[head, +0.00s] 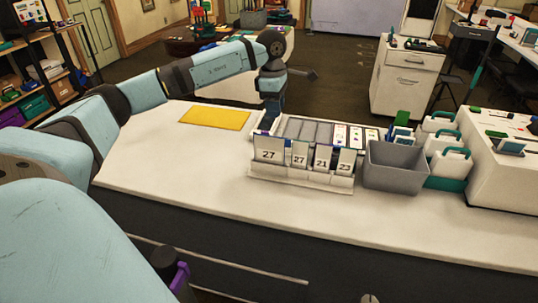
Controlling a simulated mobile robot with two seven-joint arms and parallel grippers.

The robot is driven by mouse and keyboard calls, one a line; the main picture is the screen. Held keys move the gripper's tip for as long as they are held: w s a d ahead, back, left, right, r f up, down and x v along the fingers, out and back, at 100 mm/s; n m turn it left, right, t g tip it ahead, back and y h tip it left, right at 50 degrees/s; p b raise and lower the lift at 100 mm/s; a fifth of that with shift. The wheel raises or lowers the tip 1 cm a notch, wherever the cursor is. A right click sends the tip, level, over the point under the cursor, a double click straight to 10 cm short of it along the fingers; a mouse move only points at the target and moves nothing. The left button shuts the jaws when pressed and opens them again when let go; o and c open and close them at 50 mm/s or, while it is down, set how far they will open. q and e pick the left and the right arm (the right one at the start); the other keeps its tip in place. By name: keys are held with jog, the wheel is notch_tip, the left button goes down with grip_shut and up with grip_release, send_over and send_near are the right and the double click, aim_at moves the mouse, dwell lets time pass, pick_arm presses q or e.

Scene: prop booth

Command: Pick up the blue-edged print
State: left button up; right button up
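A long slotted tray (303,145) lies on the white counter, with small prints in its right-hand slots. Which print has the blue edge is too small to tell. Number cards, among them a larger 27 card (268,155) with a dark blue top edge, stand in a white rack (300,178) in front of the tray. My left gripper (266,124) points down at the left end of the tray, just behind the 27 card. Its fingertips are small and partly hidden, so I cannot tell whether it is open or holds anything. My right gripper is not in view.
A yellow mat (214,117) lies left of the tray. A grey bin (393,180) stands right of the rack, with several white and teal holders (446,165) beyond it. The counter (180,165) is clear at its front left. A white drawer cabinet (405,85) stands behind.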

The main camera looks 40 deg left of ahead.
pick_arm(q)
jog(key=a+r, duration=0.1)
jog(key=a, duration=0.1)
jog(key=y, duration=0.1)
send_over(269, 137)
notch_tip(269, 137, down, 8)
notch_tip(269, 137, down, 5)
jog(key=shift+w+a+f+p, duration=0.1)
jog(key=shift+p, duration=0.55)
grip_shut()
